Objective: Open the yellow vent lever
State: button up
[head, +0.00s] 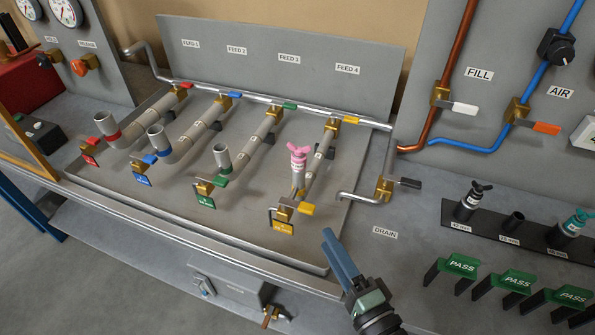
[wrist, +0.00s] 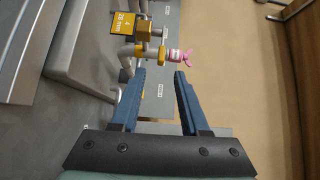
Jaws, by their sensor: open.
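The yellow vent lever (head: 307,208) is on a brass valve at the front end of the feed 4 coil, just above the yellow tag (head: 283,228). A second yellow lever (head: 351,119) sits at the coil's back end, under the FEED 4 label. A pink-handled plug (head: 298,160) stands upright on the coil's front port. My gripper (head: 331,238) is open and empty, in front of and to the right of the vent lever, apart from it. In the wrist view the open fingers (wrist: 160,73) point toward the yellow tag (wrist: 125,23) and pink plug (wrist: 186,56).
Red, blue and green coils stand to the left, their front ports open. The drain valve (head: 384,187) with a black lever is right of the feed 4 coil. A plug rack (head: 490,222) and green PASS stands (head: 515,282) lie at right. The tray's front rim (head: 200,228) runs before the coils.

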aim_at(304, 202)
jog(key=p+x, duration=0.2)
jog(key=x, duration=1)
jog(key=shift+w+a, duration=0.2)
jog(key=shift+w, duration=0.1)
grip_shut()
